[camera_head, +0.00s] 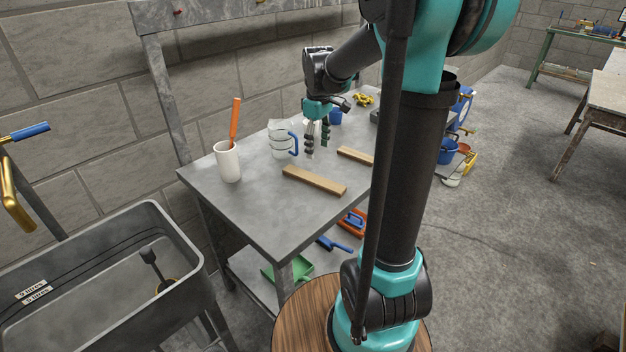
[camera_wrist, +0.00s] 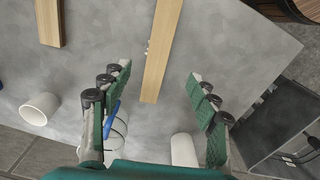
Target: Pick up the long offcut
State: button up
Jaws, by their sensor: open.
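Two pale wooden offcuts lie flat on the grey workbench. The nearer offcut (camera_head: 313,180) shows whole in the head view; in the wrist view it is the middle strip (camera_wrist: 162,45), running off the top edge. The other offcut (camera_head: 356,155) is partly hidden behind my arm; it also runs off the top left of the wrist view (camera_wrist: 48,22). I cannot compare their full lengths. My gripper (camera_head: 317,147) is open and empty above the bench, beyond the nearer offcut. In the wrist view that offcut's end appears between the spread fingers, apart from both.
On the workbench (camera_head: 225,198), a white cup (camera_head: 229,162) with an orange-handled tool and a clear jug (camera_head: 279,143) with a blue handle stand near my gripper. A blue cup (camera_head: 335,117) stands farther back. A grey sink (camera_head: 110,275) is left of the bench.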

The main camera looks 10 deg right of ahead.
send_over(315, 178)
jog(key=s, duration=0.1)
jog(key=f, duration=0.7)
jog(key=shift+d, duration=0.25)
jog(key=shift+w+a+f, duration=0.1)
jog(key=shift+w+f, duration=0.05)
jog(key=shift+f, duration=0.7)
jog(key=shift+w+a+f, duration=0.1)
jog(key=shift+f, duration=0.75)
jog(key=shift+w+a+f, duration=0.1)
jog(key=shift+w+f, duration=0.05)
jog(key=shift+f, duration=0.7)
jog(key=c, duration=1.3)
jog(key=shift+r, duration=0.1)
